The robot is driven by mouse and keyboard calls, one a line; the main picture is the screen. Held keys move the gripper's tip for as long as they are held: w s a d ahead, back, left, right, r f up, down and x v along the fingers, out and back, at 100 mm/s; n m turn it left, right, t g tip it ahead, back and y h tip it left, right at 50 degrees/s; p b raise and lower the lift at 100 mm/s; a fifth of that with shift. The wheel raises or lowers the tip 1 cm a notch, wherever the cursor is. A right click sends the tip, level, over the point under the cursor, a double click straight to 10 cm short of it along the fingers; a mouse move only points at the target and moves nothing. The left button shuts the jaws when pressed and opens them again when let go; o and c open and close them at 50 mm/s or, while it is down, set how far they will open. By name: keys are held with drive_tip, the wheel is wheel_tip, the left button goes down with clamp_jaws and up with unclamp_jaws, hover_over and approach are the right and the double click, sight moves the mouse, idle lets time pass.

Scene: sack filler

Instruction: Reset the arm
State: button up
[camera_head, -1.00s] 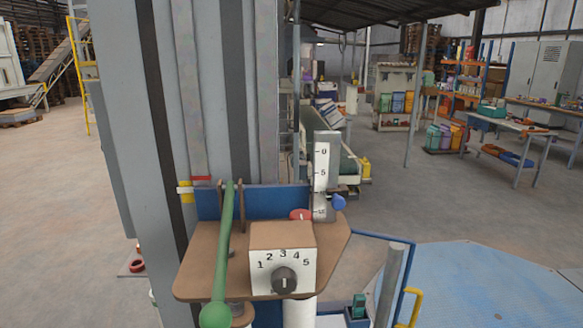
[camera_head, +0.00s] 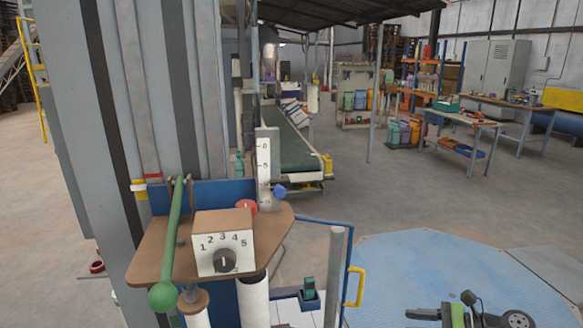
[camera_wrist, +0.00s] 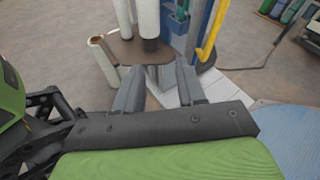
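My gripper (camera_wrist: 160,88) shows in the wrist view with its two grey fingers apart and nothing between them. It is open over a grey floor plate and a brown plate (camera_wrist: 140,50) with white posts. In the head view, a green and black part of my arm (camera_head: 458,316) shows at the bottom right edge, over the blue round platform. The gripper's fingers cannot be made out there. The rest of the arm is out of the head view.
A brown control panel with a green lever (camera_head: 172,245), dial box (camera_head: 223,243) and white scale (camera_head: 264,172) stands at the left. The blue platform (camera_head: 430,270) has a yellow handle (camera_head: 355,287) at its left. Benches (camera_head: 470,130) stand at the back right.

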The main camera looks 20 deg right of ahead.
drive_tip(key=w+a+r+n+g+h+p, duration=0.1)
drive_tip(key=w+a+r+n+g+h, duration=0.2)
drive_tip(key=a, duration=0.5)
drive_tip(key=w+a+r+n+g, duration=0.1)
drive_tip(key=a+r+n+g, duration=0.25)
drive_tip(key=a+n, duration=0.35)
drive_tip(key=w+a+r+n+g+h+p, duration=0.1)
drive_tip(key=w+a+r+n+g+h, duration=0.2)
drive_tip(key=a, duration=0.6)
drive_tip(key=s+a+r+n+t+h, duration=0.1)
drive_tip(key=s+a+r+n, duration=0.2)
drive_tip(key=s, duration=0.3)
drive_tip(key=s+a+r+n+t+h+p, duration=0.1)
drive_tip(key=s+a+r+n+t, duration=0.1)
drive_tip(key=s+n, duration=0.3)
drive_tip(key=s+a+r+n+t+h+p, duration=0.1)
drive_tip(key=s+a+r+n, duration=0.3)
drive_tip(key=s, duration=0.3)
drive_tip(key=shift+s+a+r+n+h, duration=0.15)
drive_tip(key=shift+a+r+n+h, duration=0.2)
drive_tip(key=shift+a+r, duration=0.2)
drive_tip(key=shift+a, duration=0.1)
